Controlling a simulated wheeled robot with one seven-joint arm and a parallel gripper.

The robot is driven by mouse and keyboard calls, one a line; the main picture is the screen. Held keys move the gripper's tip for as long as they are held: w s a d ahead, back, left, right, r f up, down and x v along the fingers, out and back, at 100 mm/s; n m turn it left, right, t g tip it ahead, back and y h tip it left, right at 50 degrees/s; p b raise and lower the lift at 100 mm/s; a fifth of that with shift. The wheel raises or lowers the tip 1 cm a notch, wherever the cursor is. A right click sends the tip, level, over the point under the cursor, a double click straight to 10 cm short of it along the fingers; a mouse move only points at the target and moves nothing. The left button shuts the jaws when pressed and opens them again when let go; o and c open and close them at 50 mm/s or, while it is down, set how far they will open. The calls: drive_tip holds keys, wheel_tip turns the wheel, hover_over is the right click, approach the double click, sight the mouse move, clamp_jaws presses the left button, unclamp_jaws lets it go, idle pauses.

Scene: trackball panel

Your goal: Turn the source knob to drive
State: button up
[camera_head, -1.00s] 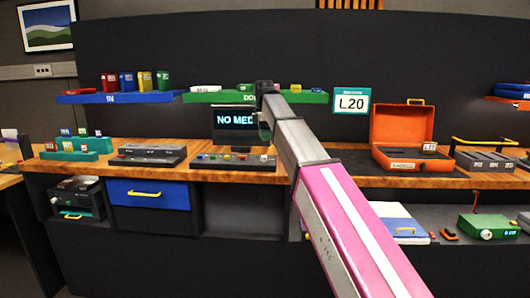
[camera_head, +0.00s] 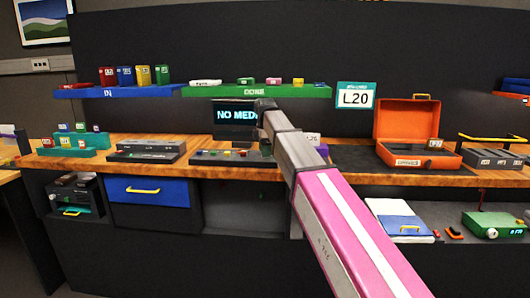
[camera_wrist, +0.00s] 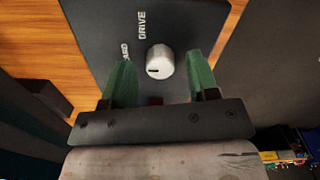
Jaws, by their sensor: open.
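The source knob (camera_wrist: 160,61) is a round white knob with a dark pointer mark, on a dark panel (camera_wrist: 185,22) in the wrist view. The word DRIVE is printed on the panel above and left of the knob, with another partly hidden label, ending in what looks like "RD", lower left. My gripper (camera_wrist: 160,82) is open, its two green fingers on either side of the knob and apart from it. In the head view my arm hides the knob; a screen (camera_head: 235,115) there reads "NO MED", cut off by the arm.
The wooden bench (camera_head: 60,163) carries a control panel with colored buttons (camera_head: 222,155) and an open orange case (camera_head: 405,130). A green shelf (camera_head: 210,91) hangs above the screen. A blue drawer (camera_head: 150,192) is below the bench.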

drive_tip(key=shift+f, duration=0.35)
drive_tip(key=shift+c, duration=0.3)
drive_tip(key=c, duration=0.9)
drive_tip(key=shift+o, duration=0.2)
drive_tip(key=m, duration=1.1)
drive_tip(key=shift+m, duration=0.4)
